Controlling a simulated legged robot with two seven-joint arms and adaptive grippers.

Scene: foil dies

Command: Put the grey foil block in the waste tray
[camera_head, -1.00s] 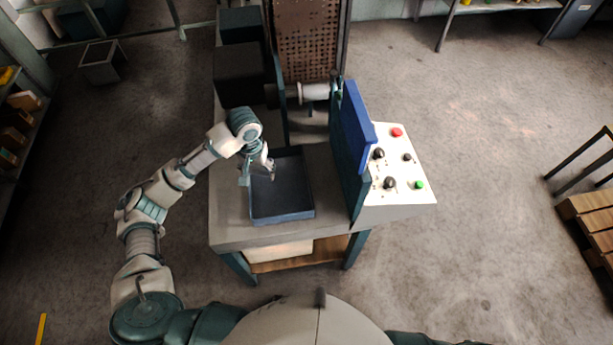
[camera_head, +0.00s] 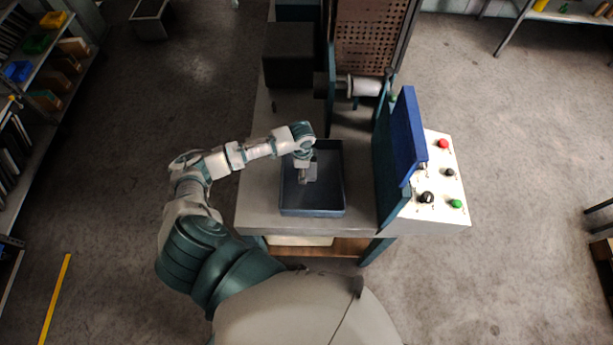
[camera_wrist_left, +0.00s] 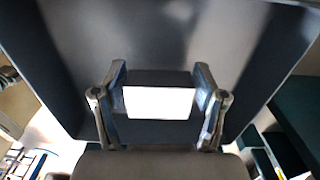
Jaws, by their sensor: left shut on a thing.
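The waste tray (camera_head: 312,213) is a dark blue-grey open box on the machine table. My left gripper (camera_head: 306,180) is over the middle of the tray, pointing down. In the left wrist view my left gripper (camera_wrist_left: 160,72) is shut on the grey foil block (camera_wrist_left: 158,102), with one finger on each side of it. The block's face is bright where light falls on it. The tray's floor and walls (camera_wrist_left: 160,25) fill the background there. I cannot tell how far the block is above the floor. My right gripper is not in view.
A raised blue guard (camera_head: 405,135) and a control panel (camera_head: 442,180) with red and green buttons stand right of the tray. A dark box (camera_head: 290,55) and the press's perforated panel (camera_head: 372,38) are behind. The bare table (camera_head: 258,205) shows left of the tray.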

